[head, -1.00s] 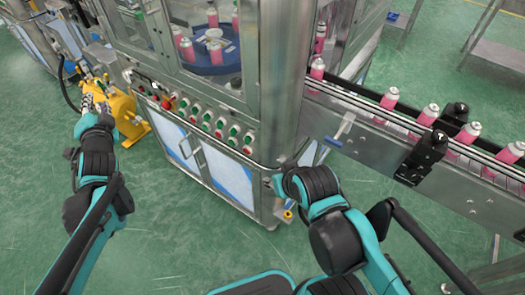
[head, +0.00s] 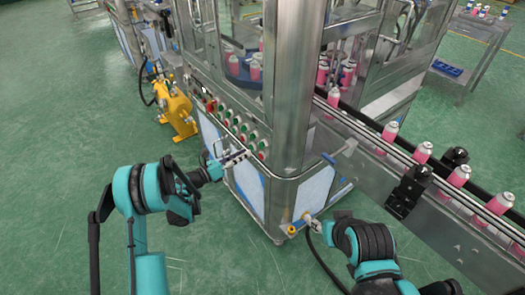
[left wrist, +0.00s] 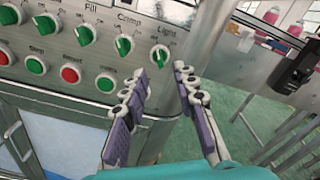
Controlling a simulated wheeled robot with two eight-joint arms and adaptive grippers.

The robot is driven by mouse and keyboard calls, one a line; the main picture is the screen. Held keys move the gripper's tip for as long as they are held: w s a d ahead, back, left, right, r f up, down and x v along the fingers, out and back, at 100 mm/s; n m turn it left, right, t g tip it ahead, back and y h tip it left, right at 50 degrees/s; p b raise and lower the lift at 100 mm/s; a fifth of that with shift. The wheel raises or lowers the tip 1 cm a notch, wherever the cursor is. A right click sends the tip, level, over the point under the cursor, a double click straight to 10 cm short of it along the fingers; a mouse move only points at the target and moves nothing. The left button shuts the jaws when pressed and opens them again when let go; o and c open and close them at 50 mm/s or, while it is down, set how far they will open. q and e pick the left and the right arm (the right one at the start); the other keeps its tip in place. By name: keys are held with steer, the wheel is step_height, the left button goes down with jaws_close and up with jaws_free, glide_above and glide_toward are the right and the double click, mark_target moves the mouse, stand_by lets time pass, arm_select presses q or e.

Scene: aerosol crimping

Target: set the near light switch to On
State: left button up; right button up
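The light switch is a green knob under the word Light on a steel panel; it shows in the left wrist view (left wrist: 160,56) and at the near end of the upper row in the head view (head: 265,143). Its exact setting is too small to read. My left gripper (head: 238,158) is in front of the panel, below the knobs. In the left wrist view its two purple-grey fingers (left wrist: 160,74) are spread, with nothing between them; the light knob lies just beyond the tips, apart from them. My right gripper (head: 311,222) is low by the machine's corner, its fingers unclear.
Other green and red knobs (left wrist: 69,74) crowd the panel beside the light switch. A steel corner post (head: 290,90) stands right of it. A conveyor (head: 400,165) with pink cans runs to the right. A yellow device (head: 176,108) stands at the left.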

mark_target(259, 145)
arm_select(q)
steer(key=b+x, duration=0.1)
steer(key=x, duration=0.6)
steer(key=shift+w+d+b, duration=0.15)
steer(key=shift+w+b, duration=0.05)
steer(key=shift+b, duration=0.2)
steer(key=shift+c, duration=0.2)
jaws_close()
